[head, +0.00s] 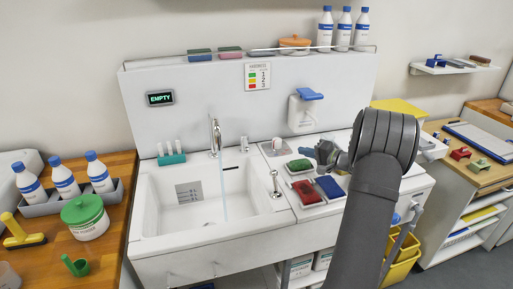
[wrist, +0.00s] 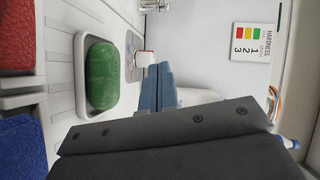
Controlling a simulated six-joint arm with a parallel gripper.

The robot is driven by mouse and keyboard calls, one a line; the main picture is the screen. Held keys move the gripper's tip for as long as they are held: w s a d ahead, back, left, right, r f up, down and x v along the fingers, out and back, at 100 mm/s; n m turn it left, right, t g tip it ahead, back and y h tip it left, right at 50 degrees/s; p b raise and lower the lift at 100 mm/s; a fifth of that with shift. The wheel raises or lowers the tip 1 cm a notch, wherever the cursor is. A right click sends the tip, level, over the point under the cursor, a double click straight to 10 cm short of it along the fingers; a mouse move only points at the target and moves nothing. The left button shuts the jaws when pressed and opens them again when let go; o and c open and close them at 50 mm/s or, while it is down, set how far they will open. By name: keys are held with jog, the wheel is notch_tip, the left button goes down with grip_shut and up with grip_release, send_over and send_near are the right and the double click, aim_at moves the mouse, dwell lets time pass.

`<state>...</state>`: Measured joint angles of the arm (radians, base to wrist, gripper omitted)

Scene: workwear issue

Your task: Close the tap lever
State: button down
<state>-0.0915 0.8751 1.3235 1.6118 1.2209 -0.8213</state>
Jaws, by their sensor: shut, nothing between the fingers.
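The chrome tap (head: 214,135) stands at the back of the white sink (head: 160,215), and a thin stream of water (head: 223,195) falls from it into the basin. A short chrome post with a rounded top (head: 275,183) stands on the sink's right rim; I cannot tell whether this is the tap lever. My gripper (head: 314,151) is above the counter right of the sink, near the green block, apart from the tap. In the wrist view its blue-grey fingers (wrist: 158,85) are together and empty.
A green block (wrist: 102,75) lies in a white dish; red (head: 306,191) and blue (head: 330,187) blocks lie nearer the front. A white knob (head: 277,145) on a grey plate stands behind. A blue-topped dispenser (head: 308,94) hangs on the backboard.

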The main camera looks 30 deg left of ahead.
jog(key=shift+g+y, duration=0.5)
jog(key=a, duration=0.2)
jog(key=s+a, duration=0.1)
jog(key=a, duration=0.3)
jog(key=shift+s+a+f, duration=0.1)
jog(key=shift+s+f, duration=0.1)
jog(key=shift+f, duration=0.15)
send_near(246, 142)
jog(key=w+a, duration=0.1)
jog(key=w+a+f, duration=0.1)
jog(key=w, duration=0.1)
jog(key=shift+w, duration=0.15)
jog(key=shift+s+a+f, duration=0.1)
jog(key=shift+s+a, duration=0.7)
jog(key=shift+a, duration=0.15)
jog(key=shift+s+a+f, duration=0.1)
jog(key=shift+s+a, duration=0.25)
jog(key=shift+a, duration=0.15)
jog(key=shift+s, duration=0.1)
jog(key=shift+s+a, duration=0.7)
jog(key=shift+s, duration=0.15)
